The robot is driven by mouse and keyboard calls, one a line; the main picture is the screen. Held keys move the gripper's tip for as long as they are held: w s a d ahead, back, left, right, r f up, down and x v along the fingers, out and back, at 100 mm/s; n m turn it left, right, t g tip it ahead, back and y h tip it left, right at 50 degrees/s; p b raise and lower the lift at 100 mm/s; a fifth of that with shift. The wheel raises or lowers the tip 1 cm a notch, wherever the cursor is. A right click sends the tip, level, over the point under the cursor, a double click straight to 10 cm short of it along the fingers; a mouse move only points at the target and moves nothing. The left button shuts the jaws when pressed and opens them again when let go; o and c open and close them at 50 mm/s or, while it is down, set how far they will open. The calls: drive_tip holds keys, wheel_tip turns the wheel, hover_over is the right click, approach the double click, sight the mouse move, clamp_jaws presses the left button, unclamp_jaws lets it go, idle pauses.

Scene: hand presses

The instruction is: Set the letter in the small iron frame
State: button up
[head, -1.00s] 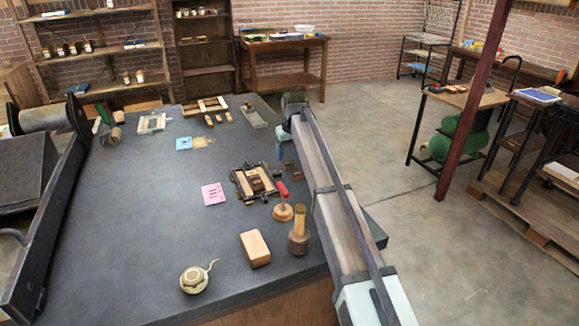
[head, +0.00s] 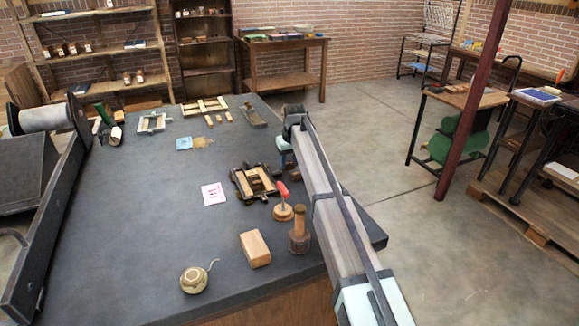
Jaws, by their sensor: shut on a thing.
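The small iron frame (head: 238,186) lies flat on the dark table, right of the middle. Light wooden pieces and a small brown block sit inside it, with an opening between them. My gripper (head: 287,163) is low over the table, behind and to the right of the frame and apart from it. It is shut on a small brown piece, which I take to be the letter. The piece is tiny here and partly hidden by the fingers, so its face and tilt cannot be told.
A red-handled tool (head: 282,189), a round wooden knob (head: 283,212) and a wooden mallet (head: 299,238) stand close to the frame's right. A pale pink card (head: 214,194) lies left of it. A wooden block (head: 255,248) and a round tin (head: 194,280) lie nearer. The table's left middle is clear.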

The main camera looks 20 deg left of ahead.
sight(289, 164)
drive_tip(key=c, duration=0.4)
drive_tip(key=shift+o, duration=0.2)
drive_tip(key=shift+r, duration=0.15)
drive_tip(key=shift+r, duration=2.35)
